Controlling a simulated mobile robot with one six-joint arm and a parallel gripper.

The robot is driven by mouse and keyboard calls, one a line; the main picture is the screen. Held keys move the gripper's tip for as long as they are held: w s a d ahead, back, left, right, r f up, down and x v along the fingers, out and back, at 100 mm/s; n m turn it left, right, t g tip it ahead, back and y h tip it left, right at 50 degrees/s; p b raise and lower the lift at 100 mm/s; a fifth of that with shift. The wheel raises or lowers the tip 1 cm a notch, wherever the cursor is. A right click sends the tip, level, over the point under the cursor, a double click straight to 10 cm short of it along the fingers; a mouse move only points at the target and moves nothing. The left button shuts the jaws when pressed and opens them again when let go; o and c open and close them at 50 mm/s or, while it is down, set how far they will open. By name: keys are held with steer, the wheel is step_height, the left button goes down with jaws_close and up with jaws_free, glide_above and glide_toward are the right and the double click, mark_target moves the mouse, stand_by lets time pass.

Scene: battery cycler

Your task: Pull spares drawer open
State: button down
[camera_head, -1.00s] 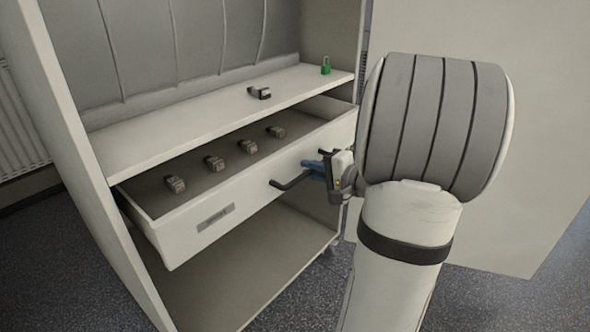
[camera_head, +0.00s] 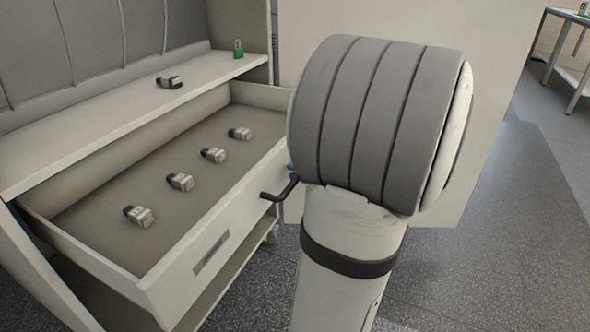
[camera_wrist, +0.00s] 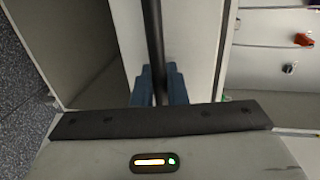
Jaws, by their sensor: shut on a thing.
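The spares drawer (camera_head: 222,237) is pulled well out of the white cabinet, and its inside shows. Several small metal-and-black parts (camera_head: 180,181) lie in a row on its floor. The dark bar handle (camera_head: 283,189) is on the drawer front, and its far end is hidden behind my arm in the head view. In the wrist view, my gripper (camera_wrist: 160,88) has its blue fingers on both sides of the dark handle bar (camera_wrist: 153,40), shut on it. In the head view only a sliver of blue finger shows beside my arm.
A shelf (camera_head: 110,112) above the drawer holds a black clip-like part (camera_head: 169,82) and a green padlock (camera_head: 238,48). A pale panel (camera_head: 490,60) stands behind my arm. Speckled floor (camera_head: 480,260) is open at the right. A table (camera_head: 575,75) stands far right.

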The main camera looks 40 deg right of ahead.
steer(key=c, duration=1.5)
jaws_free()
steer(key=shift+w, duration=0.1)
steer(key=shift+c, duration=0.2)
steer(key=shift+s+d+r, duration=0.1)
steer(key=shift+s+d, duration=0.05)
steer(key=shift+s, duration=0.1)
steer(key=p+v, duration=0.2)
steer(key=v, duration=0.5)
steer(key=shift+s, duration=0.2)
